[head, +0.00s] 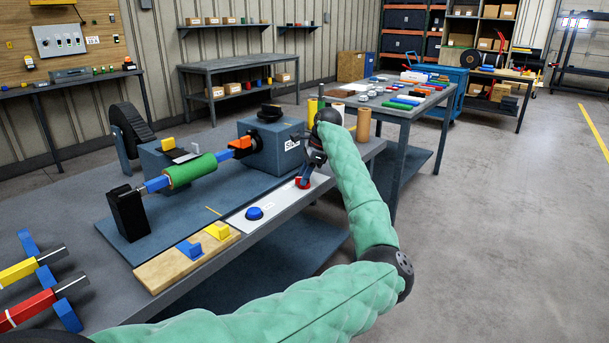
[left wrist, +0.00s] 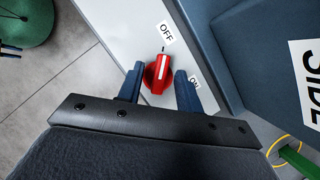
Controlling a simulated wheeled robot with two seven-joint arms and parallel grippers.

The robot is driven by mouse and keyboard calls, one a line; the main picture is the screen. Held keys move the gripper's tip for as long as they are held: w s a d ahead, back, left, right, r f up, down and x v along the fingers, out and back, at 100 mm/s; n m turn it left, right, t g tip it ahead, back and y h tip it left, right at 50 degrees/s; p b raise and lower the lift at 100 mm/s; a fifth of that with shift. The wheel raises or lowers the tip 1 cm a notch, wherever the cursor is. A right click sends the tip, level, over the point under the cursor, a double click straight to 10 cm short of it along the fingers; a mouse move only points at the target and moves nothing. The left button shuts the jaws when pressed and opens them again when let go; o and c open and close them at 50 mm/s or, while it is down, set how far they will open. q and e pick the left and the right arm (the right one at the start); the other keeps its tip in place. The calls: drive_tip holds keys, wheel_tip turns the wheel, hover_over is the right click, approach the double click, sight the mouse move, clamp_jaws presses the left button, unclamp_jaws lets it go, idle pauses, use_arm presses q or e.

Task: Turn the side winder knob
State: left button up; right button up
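A red knob (head: 303,183) sits at the far end of a white panel (head: 238,219) beside the blue machine box (head: 270,160). In the left wrist view the red knob (left wrist: 157,77) has a white pointer stripe toward the mark by the OFF label (left wrist: 167,34). An ON label (left wrist: 195,80) is partly hidden behind a finger. My left gripper (head: 305,179) is down at the knob. In the left wrist view its two blue fingers (left wrist: 160,88) stand apart on either side of the knob; I cannot tell whether they touch it. My right gripper is not in view.
A blue button (head: 254,213) is on the near part of the panel. A green roller (head: 190,171) lies left of the box. A wooden board (head: 188,258) carries blue and yellow pieces. Brown and yellow cylinders (head: 363,125) stand behind my gripper. Floor to the right is clear.

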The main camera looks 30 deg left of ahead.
use_arm(q)
clamp_jaws()
